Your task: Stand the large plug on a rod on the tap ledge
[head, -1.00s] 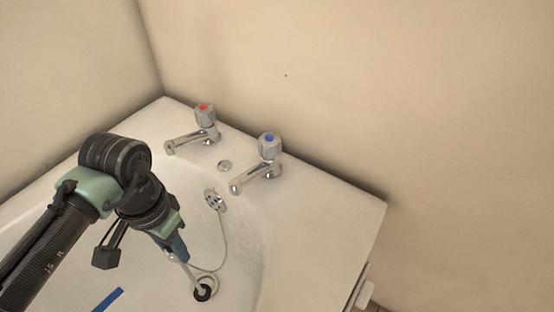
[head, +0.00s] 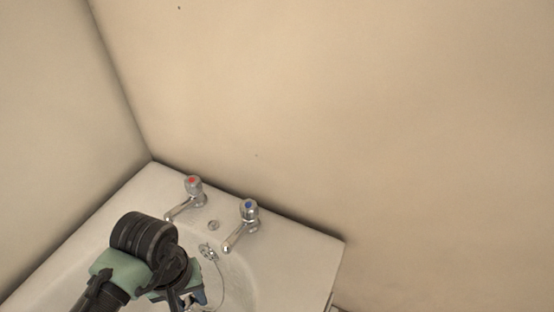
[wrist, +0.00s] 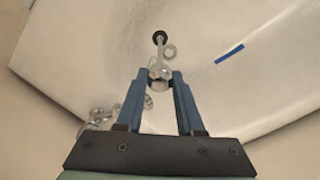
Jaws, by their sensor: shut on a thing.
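My gripper (wrist: 161,76) is shut on the metal upper end of the rod of the large plug (wrist: 160,38) in the wrist view. The plug's dark round end points away from the fingers, over the white basin. In the head view my gripper (head: 194,298) is low in the picture, partly hidden by my wrist, and the plug cannot be made out there. The tap ledge (head: 292,240) is the pale flat back rim of the basin, up and right of my gripper. It carries a red-topped tap (head: 192,192) and a blue-topped tap (head: 247,217).
A small round metal fitting (head: 213,225) sits between the taps. An overflow plate (head: 207,251) with a chain is on the basin wall below. A blue strip (wrist: 229,53) lies in the basin. Walls stand behind and left. The ledge right of the blue-topped tap is clear.

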